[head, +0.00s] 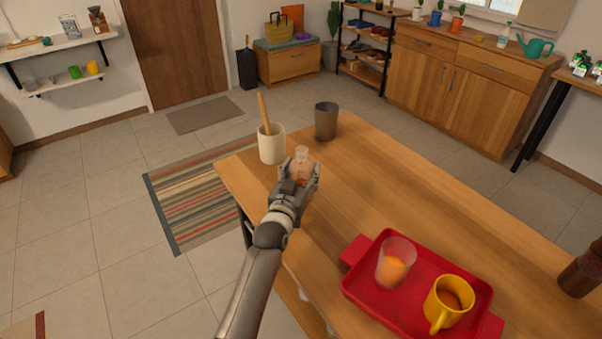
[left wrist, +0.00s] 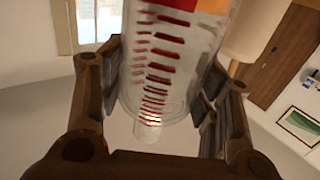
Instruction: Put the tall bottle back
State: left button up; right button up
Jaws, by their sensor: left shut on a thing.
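My left gripper (head: 302,180) is shut on a clear bottle (head: 301,157) near the table's far left end. The bottle narrows at its top and looks pinkish in the head view. In the left wrist view the clear bottle (left wrist: 165,65) stands between the two fingers (left wrist: 155,105), with red marks on its wall. I cannot tell whether its base touches the table. A dark brown, translucent-looking container (head: 582,272) stands at the table's right side, cut off by the picture edge. My right gripper is not in view.
A cream crock (head: 272,150) with a wooden utensil and a dark grey cup (head: 326,121) stand just beyond my left gripper. The table's middle (head: 400,195) is clear.

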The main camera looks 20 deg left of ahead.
pick_arm(q)
jog(key=shift+f, duration=0.15)
jog(key=o, duration=1.3)
jog(key=s, duration=1.2)
jog(key=shift+d, duration=0.1)
